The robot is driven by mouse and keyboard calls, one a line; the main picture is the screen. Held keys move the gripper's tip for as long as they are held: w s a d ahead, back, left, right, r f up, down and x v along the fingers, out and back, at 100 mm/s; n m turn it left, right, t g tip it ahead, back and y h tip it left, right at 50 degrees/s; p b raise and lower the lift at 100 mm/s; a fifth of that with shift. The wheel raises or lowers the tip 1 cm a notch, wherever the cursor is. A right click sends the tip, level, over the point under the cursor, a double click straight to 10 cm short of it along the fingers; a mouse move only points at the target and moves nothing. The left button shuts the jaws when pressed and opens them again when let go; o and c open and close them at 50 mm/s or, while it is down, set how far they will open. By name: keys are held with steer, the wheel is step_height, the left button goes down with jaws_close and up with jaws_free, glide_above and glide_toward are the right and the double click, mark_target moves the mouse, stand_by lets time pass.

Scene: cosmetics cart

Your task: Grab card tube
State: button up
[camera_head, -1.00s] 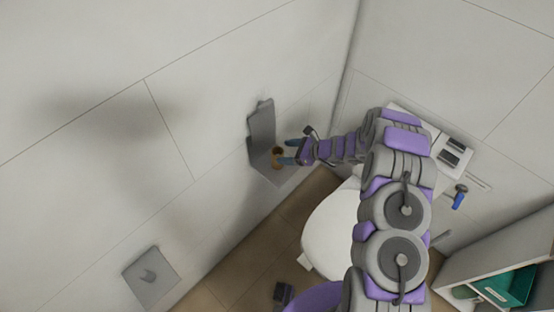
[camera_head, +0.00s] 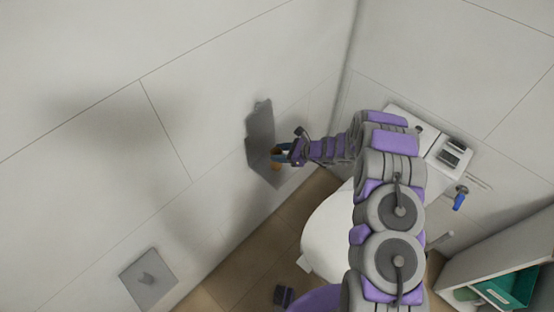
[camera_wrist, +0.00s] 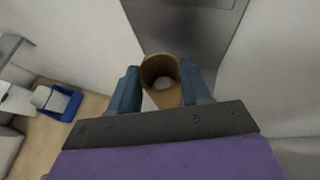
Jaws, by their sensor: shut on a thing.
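The card tube (camera_wrist: 161,72) is a brown hollow cylinder. In the wrist view it sits between the two blue fingers of my gripper (camera_wrist: 162,88), with its open end facing the camera. My gripper is shut on it. In the head view my gripper (camera_head: 282,153) is at the grey metal wall holder (camera_head: 262,130), and a small orange-brown part of the tube (camera_head: 276,166) shows just below the fingers. The holder's plate also shows behind the tube in the wrist view (camera_wrist: 190,30). The tube's far end is hidden.
A white toilet (camera_head: 330,235) stands right of the holder. A shelf with a teal box (camera_head: 508,288) is at lower right. A blue bin (camera_wrist: 58,102) shows in the wrist view.

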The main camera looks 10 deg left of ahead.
steer(key=shift+a, duration=0.25)
steer(key=c, duration=0.4)
steer(key=shift+c, duration=0.2)
